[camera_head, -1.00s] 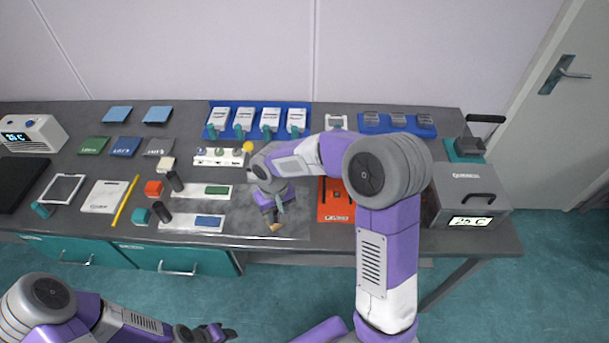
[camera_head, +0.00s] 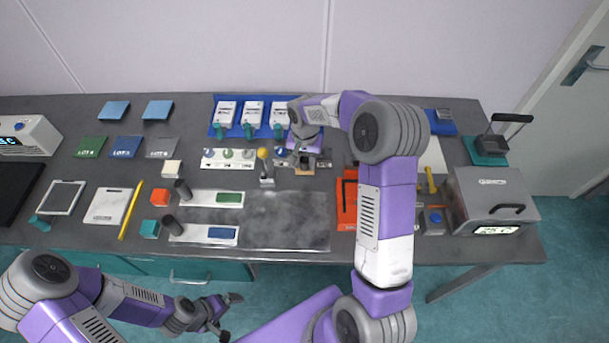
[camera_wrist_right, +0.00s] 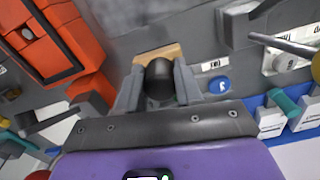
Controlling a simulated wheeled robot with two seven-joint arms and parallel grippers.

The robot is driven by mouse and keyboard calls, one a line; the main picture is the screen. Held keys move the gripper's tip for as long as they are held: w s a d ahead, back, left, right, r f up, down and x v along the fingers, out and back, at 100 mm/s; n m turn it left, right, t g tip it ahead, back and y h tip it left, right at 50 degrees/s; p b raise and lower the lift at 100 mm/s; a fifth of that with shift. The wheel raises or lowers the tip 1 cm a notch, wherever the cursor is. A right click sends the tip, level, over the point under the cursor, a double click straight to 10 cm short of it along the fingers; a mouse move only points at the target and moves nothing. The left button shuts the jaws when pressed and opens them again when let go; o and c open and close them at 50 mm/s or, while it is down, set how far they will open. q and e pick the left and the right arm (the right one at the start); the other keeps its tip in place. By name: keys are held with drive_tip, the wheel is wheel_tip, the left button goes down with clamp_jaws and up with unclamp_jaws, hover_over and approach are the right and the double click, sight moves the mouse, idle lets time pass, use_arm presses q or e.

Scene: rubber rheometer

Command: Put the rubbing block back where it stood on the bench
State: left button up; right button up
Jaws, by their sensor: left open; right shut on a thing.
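The rubbing block shows in the right wrist view as a tan wooden base (camera_wrist_right: 160,54) with a black rounded knob (camera_wrist_right: 159,80). My right gripper (camera_wrist_right: 158,88) is shut on the knob, one finger on each side. In the head view, my right gripper (camera_head: 304,158) is towards the back of the bench, behind the grey smeared sheet, and the tan edge of the block (camera_head: 305,172) shows below it. I cannot tell whether the block touches the bench. My left gripper (camera_head: 229,316) is open and empty in front of the bench, far from the block.
A stand with a yellow knob (camera_head: 264,166) is just left of the right gripper. The orange case (camera_head: 346,205) is to its right, and a blue rack of white packs (camera_head: 233,128) is behind. The grey sheet (camera_head: 290,220) is clear.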

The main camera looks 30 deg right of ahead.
sight(305, 173)
drive_tip(key=shift+f, duration=3)
drive_tip(key=shift+f+b, duration=0.15)
drive_tip(key=shift+b, duration=0.15)
drive_tip(key=o, duration=1.1)
wheel_tip(305, 173, up, 12)
drive_tip(key=shift+r+p, duration=0.2)
drive_tip(key=shift+p, duration=0.5)
